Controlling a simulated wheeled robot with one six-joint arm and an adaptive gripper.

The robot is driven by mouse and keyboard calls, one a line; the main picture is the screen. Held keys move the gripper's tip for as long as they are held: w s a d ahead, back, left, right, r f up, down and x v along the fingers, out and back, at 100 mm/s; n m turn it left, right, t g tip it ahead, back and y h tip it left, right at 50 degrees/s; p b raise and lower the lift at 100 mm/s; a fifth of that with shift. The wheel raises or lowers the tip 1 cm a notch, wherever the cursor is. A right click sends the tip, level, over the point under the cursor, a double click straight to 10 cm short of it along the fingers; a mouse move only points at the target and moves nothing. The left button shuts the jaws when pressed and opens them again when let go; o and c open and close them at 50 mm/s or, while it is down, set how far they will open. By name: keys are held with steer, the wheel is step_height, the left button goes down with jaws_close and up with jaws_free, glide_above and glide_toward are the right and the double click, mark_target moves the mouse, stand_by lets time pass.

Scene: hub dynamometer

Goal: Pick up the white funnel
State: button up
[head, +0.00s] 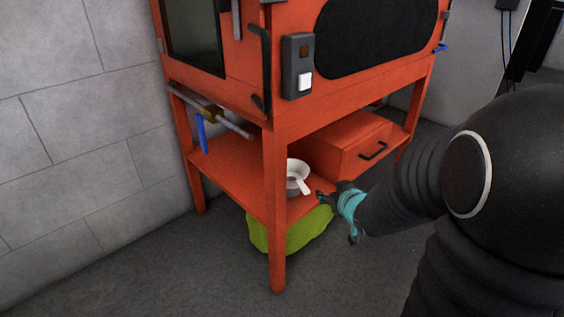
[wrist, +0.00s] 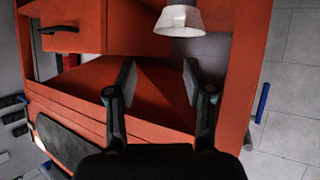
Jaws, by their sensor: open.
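The white funnel (head: 297,168) is on the orange lower shelf (head: 225,172) of the machine stand, partly hidden behind the front leg. A greyish lower part shows under its white rim. In the wrist view the white funnel (wrist: 180,20) shows near the top edge, beyond my fingers and a little right of their middle. My gripper (head: 323,198) is just right of the funnel, at the shelf's front edge. In the wrist view my gripper (wrist: 157,80) has its two fingers wide apart with nothing between them. The funnel is apart from the fingers.
An orange drawer box (head: 345,143) with a black handle stands on the shelf behind and right of the funnel. The orange front leg (head: 276,220) stands close left of my gripper. A green bag-like thing (head: 290,234) is under the shelf. The floor in front is clear.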

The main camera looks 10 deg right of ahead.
mark_target(304, 187)
steer(key=w+a+f, duration=0.1)
steer(key=w+f, duration=0.1)
steer(key=w, duration=0.1)
steer(key=w+a+f+y, duration=0.1)
steer(key=w+f, duration=0.1)
steer(key=w, duration=0.1)
steer(key=w+a+f+y+b, duration=0.1)
steer(key=w+a+f, duration=0.1)
steer(key=w+f, duration=0.1)
steer(key=shift+n+t, duration=0.3)
steer(key=shift+n, duration=0.1)
steer(key=shift+y, duration=0.3)
steer(key=shift+d+x, duration=0.2)
steer(key=shift+x, duration=2.55)
steer(key=shift+r, duration=0.1)
jaws_close()
